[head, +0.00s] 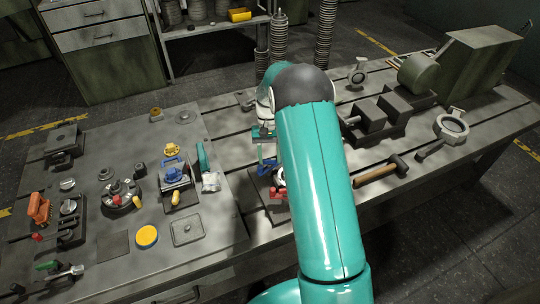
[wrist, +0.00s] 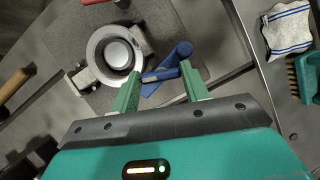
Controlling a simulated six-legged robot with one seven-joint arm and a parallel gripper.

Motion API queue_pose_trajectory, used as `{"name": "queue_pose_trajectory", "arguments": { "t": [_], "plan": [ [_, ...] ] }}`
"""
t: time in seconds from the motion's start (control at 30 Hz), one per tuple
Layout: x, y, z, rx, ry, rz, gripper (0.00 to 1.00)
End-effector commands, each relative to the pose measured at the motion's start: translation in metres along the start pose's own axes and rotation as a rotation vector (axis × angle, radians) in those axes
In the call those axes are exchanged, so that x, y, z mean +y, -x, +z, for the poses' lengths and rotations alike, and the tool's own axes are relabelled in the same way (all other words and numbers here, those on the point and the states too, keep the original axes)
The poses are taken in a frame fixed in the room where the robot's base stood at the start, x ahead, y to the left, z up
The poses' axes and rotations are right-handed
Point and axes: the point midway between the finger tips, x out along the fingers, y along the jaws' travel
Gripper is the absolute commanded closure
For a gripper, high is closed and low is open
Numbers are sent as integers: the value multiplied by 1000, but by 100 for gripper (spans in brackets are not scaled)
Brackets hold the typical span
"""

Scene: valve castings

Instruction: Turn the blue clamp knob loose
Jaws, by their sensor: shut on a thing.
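The blue clamp knob (wrist: 181,52) has bar-like arms and sits beside a round metal valve casting (wrist: 115,52) in the wrist view. My gripper (wrist: 160,72) has its green fingers on either side of the knob's middle and is shut on it. A short metal piece shows between the fingertips. The knob also shows in the head view as a small blue shape (head: 267,165) below my gripper (head: 264,142). My arm hides much of the casting there.
A red handle (head: 278,193) is close to the casting. A hammer (head: 382,171) lies to the right on the slotted bench. Left are a striped cloth (wrist: 288,28), a teal-backed brush (head: 202,157), a blue-and-yellow part (head: 174,173) and several small tools. A yellow disc (head: 147,236) lies in front.

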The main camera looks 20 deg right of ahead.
Motion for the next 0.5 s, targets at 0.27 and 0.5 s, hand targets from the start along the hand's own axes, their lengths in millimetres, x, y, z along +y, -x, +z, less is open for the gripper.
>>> {"name": "queue_pose_trajectory", "arguments": {
  "t": [0.27, 0.5],
  "plan": [
    [-5, -1, 0, -1, 147, 55, 77],
    [-5, -1, 0, 0, 197, 76, 77]
  ]
}}
